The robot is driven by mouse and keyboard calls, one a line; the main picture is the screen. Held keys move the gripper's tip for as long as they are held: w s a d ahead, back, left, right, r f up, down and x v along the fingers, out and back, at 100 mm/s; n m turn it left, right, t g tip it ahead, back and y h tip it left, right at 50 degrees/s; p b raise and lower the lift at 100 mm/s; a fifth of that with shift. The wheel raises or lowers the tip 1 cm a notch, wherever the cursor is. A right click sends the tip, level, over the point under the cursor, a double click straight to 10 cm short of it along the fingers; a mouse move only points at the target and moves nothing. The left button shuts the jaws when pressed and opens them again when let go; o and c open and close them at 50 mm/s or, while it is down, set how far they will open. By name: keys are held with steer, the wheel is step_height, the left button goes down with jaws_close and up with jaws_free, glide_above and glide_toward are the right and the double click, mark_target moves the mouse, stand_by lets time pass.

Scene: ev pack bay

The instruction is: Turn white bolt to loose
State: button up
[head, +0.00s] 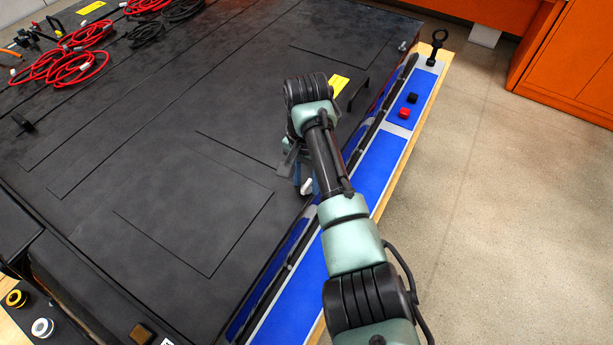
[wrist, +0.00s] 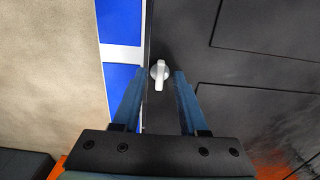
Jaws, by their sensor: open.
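The white bolt (wrist: 160,72) shows in the wrist view as a pale handle on a round base, at the edge of the black pack lid (wrist: 240,80). In the head view its white tip (head: 307,186) shows beside my gripper, partly hidden by my arm. My gripper (wrist: 160,74) is open, with one blue finger on each side of the bolt. The fingertips are near the bolt's level in the picture; I cannot tell whether they touch it or how far above it they are.
Coiled red cables (head: 75,68) lie at the far left. A black ring-topped post (head: 437,45) stands at the far corner. The floor at right is clear.

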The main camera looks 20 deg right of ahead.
jaws_close()
steer(key=shift+r+n, duration=0.1)
steer(key=shift+n, duration=0.3)
steer(key=n+p, duration=0.1)
steer(key=n, duration=0.2)
steer(key=shift+n, duration=0.3)
steer(key=n, duration=0.4)
steer(key=shift+n+p, duration=0.3)
steer(key=n, duration=0.4)
steer(key=shift+n, duration=0.3)
steer(key=shift+w+n, duration=0.1)
steer(key=shift+n, duration=2.1)
